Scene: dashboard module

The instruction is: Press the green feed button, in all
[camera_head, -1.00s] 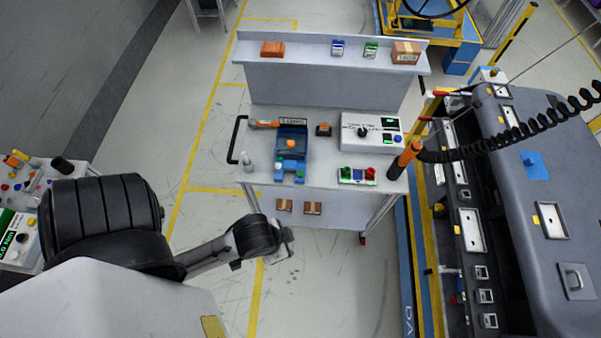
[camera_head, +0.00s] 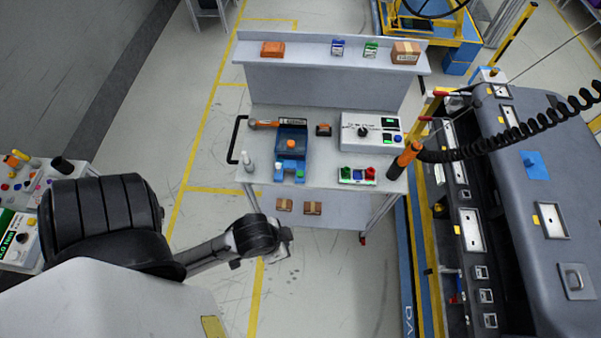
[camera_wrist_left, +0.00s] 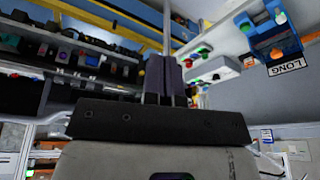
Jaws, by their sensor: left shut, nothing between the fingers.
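A small control box (camera_head: 357,176) on the cart's front edge carries a green button (camera_head: 346,173) and a red button (camera_head: 369,173). The blue feeder (camera_head: 291,143) to its left has an orange item on top and a small green spot (camera_head: 278,174) at its front. I cannot tell which green one is the feed button. In the left wrist view, the blue feeder with a LONG label (camera_wrist_left: 287,66) is at top right. My left gripper (camera_head: 287,236) is in front of and below the cart top, apart from both. Its fingers (camera_wrist_left: 166,62) are shut and empty. My right gripper is not in view.
A white control box (camera_head: 371,131) with a black knob stands at the cart's back right. A shelf (camera_head: 325,47) behind carries small boxes. A dark dashboard module (camera_head: 525,200) and a coiled cable (camera_head: 510,137) are at the right. Floor before the cart is clear.

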